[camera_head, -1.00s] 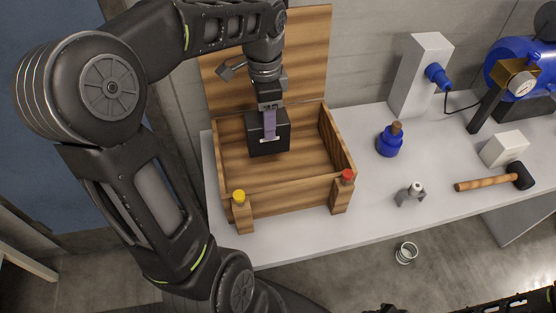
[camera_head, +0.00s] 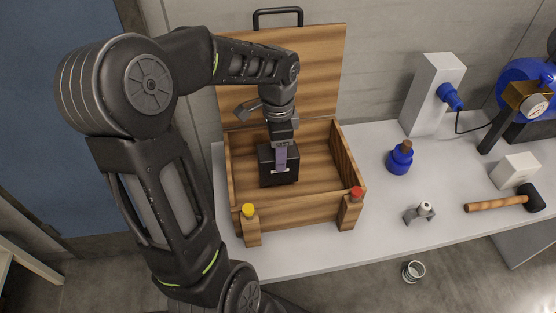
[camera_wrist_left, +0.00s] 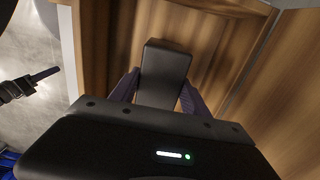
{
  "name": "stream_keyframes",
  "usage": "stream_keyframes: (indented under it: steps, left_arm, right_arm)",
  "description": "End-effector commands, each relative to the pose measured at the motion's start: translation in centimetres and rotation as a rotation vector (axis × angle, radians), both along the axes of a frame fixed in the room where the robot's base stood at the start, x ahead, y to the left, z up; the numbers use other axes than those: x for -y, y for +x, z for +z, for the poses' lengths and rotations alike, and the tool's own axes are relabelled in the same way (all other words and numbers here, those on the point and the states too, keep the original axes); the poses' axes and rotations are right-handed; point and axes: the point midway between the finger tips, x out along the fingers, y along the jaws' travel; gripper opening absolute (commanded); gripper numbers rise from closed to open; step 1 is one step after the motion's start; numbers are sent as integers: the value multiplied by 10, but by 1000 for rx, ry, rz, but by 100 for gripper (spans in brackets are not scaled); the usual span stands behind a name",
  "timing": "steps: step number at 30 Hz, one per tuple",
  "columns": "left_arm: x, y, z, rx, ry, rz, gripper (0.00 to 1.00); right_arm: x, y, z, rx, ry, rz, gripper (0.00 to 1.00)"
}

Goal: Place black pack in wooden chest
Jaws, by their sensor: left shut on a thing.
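The open wooden chest (camera_head: 300,212) stands on the white bench with its lid (camera_head: 325,75) raised at the back. The black pack (camera_head: 290,176) is inside the chest walls, towards the left of the interior. My left gripper (camera_head: 281,160) reaches down from above and is shut on the pack. In the left wrist view the pack (camera_wrist_left: 165,72) sits between the two purple fingers, with wood around it. Whether the pack touches the chest floor I cannot tell.
The chest front has a yellow-capped post (camera_head: 249,225) and a red-capped post (camera_head: 352,207). To the right are a blue bottle (camera_head: 399,160), a small grey stand (camera_head: 420,214), a mallet (camera_head: 500,203) and a white block (camera_head: 515,170). The chest's right interior is clear.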

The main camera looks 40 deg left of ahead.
Motion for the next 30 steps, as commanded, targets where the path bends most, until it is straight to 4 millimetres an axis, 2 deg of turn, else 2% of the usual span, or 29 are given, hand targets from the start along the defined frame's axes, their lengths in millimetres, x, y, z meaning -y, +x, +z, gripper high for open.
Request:
stream_keyframes:
  steps: [4, 9, 12, 23, 24, 30]
  left_arm:
    - [0, -1, -6, -2, -1, -1, 7]
    - [1, -1, -29, -4, -2, -1, 7]
    - [0, -1, -37, -2, -1, -1, 7]
    - [0, 0, -41, 0, 0, -1, 7]
    - [0, 0, -41, 0, 0, -1, 56]
    - [0, 0, -40, -1, -1, -1, 72]
  right_arm:
    - [0, 0, 1, 0, 0, 0, 36]
    - [0, 0, 4, -1, -1, -1, 36]
    - [0, -1, 4, -1, -1, -1, 36]
    - [0, 0, 0, -1, -1, 0, 36]
    - [0, 0, 1, -1, 0, 0, 36]
    - [0, 0, 1, -1, 0, 0, 36]
